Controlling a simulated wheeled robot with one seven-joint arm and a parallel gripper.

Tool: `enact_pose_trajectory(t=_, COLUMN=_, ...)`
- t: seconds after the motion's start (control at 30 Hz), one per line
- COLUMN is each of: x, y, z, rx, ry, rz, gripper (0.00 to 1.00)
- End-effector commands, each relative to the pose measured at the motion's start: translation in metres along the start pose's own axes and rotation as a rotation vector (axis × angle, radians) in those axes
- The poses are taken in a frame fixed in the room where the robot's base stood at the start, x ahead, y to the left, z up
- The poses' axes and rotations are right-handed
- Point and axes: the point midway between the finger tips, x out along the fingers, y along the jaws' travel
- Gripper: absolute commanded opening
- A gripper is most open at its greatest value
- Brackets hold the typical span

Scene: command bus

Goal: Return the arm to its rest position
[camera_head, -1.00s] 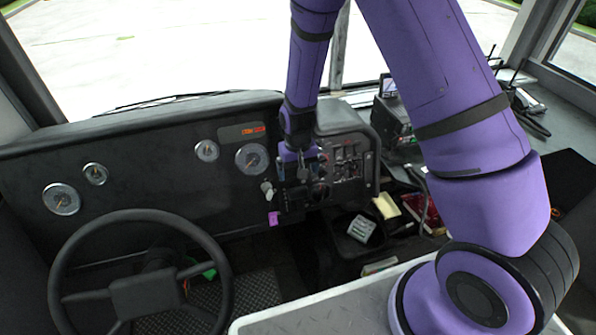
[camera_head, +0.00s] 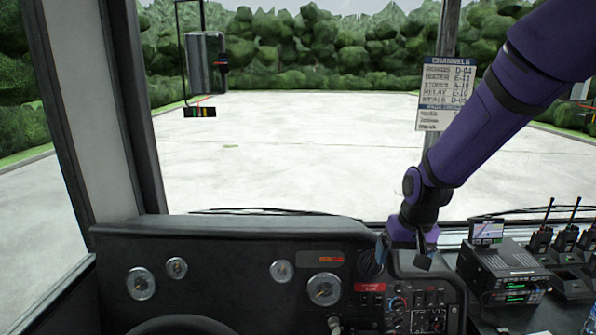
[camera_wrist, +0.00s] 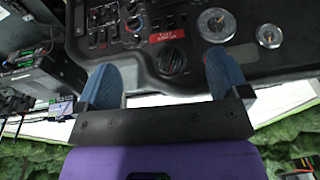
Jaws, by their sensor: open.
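My purple arm (camera_head: 490,120) reaches in from the upper right of the head view, down to the right part of the dashboard. My gripper (camera_head: 424,264) is at its lower end, in front of the top of the switch panel. In the wrist view my gripper (camera_wrist: 157,75) shows two blue fingers spread well apart with nothing between them. Beyond the fingers lies the switch panel (camera_wrist: 185,25) with a round black vent or knob (camera_wrist: 174,57) and a red label. I cannot tell how far the fingertips are from the panel.
The dashboard (camera_head: 225,240) with gauges runs to the left, with the steering wheel (camera_head: 180,325) below. A radio unit (camera_head: 503,270) and handheld radios (camera_head: 563,240) stand at the right. A channels sign (camera_head: 445,92) hangs on the windshield post. A mirror (camera_head: 206,65) hangs outside.

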Motion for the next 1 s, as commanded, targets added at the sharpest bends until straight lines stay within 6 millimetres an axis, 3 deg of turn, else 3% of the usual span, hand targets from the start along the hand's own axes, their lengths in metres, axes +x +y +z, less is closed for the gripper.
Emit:
enact_pose_trajectory(t=0.03, x=-0.019, y=0.003, z=0.004, rx=0.000, ry=0.021, rz=-0.003, gripper=0.94)
enact_pose_trajectory(t=0.2, x=-0.070, y=0.014, z=0.023, rx=-0.004, ry=0.067, rz=-0.009, gripper=0.94)
enact_pose_trajectory(t=0.5, x=-0.148, y=0.032, z=0.072, rx=-0.011, ry=0.147, rz=-0.004, gripper=0.94)
enact_pose_trajectory(t=0.8, x=-0.204, y=0.048, z=0.134, rx=-0.017, ry=0.230, rz=0.017, gripper=0.94)
enact_pose_trajectory(t=1.0, x=-0.228, y=0.056, z=0.177, rx=-0.016, ry=0.279, rz=0.037, gripper=0.94)
